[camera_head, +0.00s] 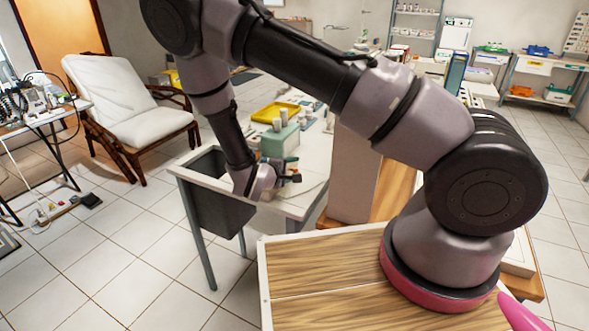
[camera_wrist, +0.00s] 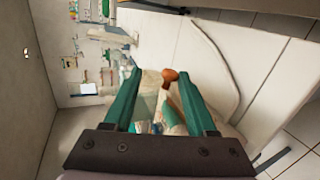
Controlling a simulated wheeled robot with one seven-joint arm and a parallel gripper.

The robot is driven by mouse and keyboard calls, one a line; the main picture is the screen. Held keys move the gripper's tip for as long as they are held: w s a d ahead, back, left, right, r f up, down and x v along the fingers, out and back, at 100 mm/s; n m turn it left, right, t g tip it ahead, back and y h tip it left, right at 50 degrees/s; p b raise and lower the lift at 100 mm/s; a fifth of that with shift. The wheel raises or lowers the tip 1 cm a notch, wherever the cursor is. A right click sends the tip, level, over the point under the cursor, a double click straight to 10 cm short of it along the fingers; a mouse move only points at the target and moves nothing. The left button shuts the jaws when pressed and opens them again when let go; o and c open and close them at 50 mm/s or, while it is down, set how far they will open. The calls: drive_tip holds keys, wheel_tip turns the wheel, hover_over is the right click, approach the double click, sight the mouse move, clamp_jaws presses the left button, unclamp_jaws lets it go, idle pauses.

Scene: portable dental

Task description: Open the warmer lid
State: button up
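My gripper (camera_head: 287,177) is low over the white table in the head view, its green fingers small and partly hidden by my wrist. In the wrist view my gripper (camera_wrist: 159,76) has its two green fingers spread apart. An orange-brown knob-like piece (camera_wrist: 170,76) shows between the fingertips, closer to the right finger; I cannot tell if it touches. A pale, whitish-green object (camera_wrist: 150,92) lies behind the fingers and is partly hidden. I cannot clearly make out the warmer or its lid. A pale green box (camera_head: 280,139) with small white containers on top stands behind my gripper.
The white table (camera_head: 203,170) has a dark bin (camera_head: 215,197) at its front left end. A yellow tray (camera_head: 275,112) lies farther back. A white lounge chair (camera_head: 120,98) is at left.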

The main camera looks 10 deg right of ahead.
sight(293, 197)
drive_tip(key=v, duration=0.9)
drive_tip(key=shift+s, duration=0.2)
drive_tip(key=shift+a+r, duration=0.1)
drive_tip(key=shift+r, duration=0.05)
drive_tip(key=shift+f+n, duration=0.25)
drive_tip(key=shift+n, duration=0.05)
drive_tip(key=c, duration=0.9)
drive_tip(key=f+n, duration=0.3)
drive_tip(key=n, duration=0.2)
drive_tip(key=s+f+n+t, duration=0.1)
drive_tip(key=f+n, duration=0.2)
drive_tip(key=n, duration=0.2)
drive_tip(key=f+n+t, duration=0.1)
drive_tip(key=f+n, duration=0.2)
drive_tip(key=n, duration=0.1)
drive_tip(key=shift+s+f+n+h, duration=0.2)
drive_tip(key=shift+s+n+h, duration=0.1)
drive_tip(key=shift+s+n, duration=0.1)
clamp_jaws()
drive_tip(key=shift+f+n, duration=0.25)
drive_tip(key=shift+n, duration=0.15)
drive_tip(key=shift+w+f, duration=0.1)
drive_tip(key=x, duration=0.9)
drive_tip(key=r, duration=0.3)
drive_tip(key=shift+d, duration=0.25)
drive_tip(key=shift+r, duration=0.5)
